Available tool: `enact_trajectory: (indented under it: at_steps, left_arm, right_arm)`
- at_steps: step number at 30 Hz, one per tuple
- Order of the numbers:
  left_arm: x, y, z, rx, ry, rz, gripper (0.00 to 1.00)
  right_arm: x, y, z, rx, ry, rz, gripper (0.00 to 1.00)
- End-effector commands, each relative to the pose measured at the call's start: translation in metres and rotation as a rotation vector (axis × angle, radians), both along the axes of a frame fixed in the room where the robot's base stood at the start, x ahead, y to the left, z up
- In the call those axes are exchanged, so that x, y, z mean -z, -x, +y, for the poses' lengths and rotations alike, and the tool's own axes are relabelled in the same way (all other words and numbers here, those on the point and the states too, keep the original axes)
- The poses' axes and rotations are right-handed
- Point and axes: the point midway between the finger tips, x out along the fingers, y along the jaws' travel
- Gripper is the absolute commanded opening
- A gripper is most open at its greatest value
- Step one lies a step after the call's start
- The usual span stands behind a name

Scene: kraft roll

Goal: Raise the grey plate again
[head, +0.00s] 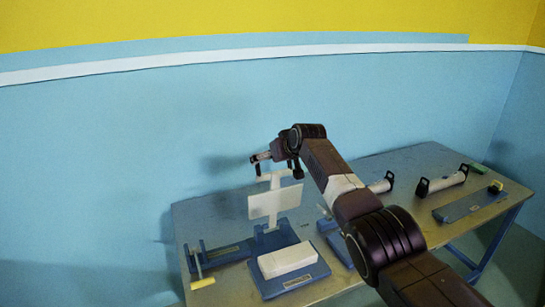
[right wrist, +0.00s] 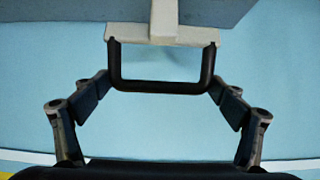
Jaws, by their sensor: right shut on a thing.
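The pale grey plate (head: 275,202) is upright at the left part of the table, above a blue stand (head: 272,236). A light stem and crossbar rise from its top to a dark handle. In the right wrist view the handle (right wrist: 160,87) is a black U under the crossbar (right wrist: 190,36), with the plate (right wrist: 215,10) beyond. My right gripper (right wrist: 162,100) has its finger pads against the two sides of the handle and is shut on it. It also shows in the head view (head: 277,170). My left gripper is not in view.
A white block (head: 288,260) lies on a blue base in front of the plate. A blue fixture with a yellow-tipped part (head: 202,283) stands left. Two white rollers (head: 382,185) (head: 445,183) and a blue tray (head: 470,205) are on the right. A blue wall is behind.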

Motion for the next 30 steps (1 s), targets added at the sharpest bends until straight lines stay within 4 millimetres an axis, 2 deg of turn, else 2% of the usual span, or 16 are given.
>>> enact_trajectory:
  at_steps: [1, 10, 11, 12, 23, 30]
  left_arm:
    - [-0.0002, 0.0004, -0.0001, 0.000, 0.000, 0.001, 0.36]
    - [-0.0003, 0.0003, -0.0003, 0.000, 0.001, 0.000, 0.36]
    - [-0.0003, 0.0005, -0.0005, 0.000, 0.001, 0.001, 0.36]
    - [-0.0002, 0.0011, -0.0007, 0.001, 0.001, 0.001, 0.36]
    - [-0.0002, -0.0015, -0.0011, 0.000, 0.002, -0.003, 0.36]
    - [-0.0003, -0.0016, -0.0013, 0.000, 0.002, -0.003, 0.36]
  right_arm:
    - [-0.0099, -0.0036, -0.0004, 0.001, -0.002, -0.022, 0.46]
    - [-0.0124, -0.0040, -0.0001, 0.001, -0.003, -0.025, 0.46]
    - [-0.0126, -0.0041, 0.0000, 0.001, -0.003, -0.026, 0.93]
    - [-0.0122, -0.0040, -0.0001, 0.001, -0.003, -0.026, 0.97]
    - [-0.0070, -0.0019, 0.0000, 0.001, -0.003, -0.015, 0.97]
    - [-0.0121, 0.0038, -0.0020, -0.001, -0.004, -0.014, 0.97]
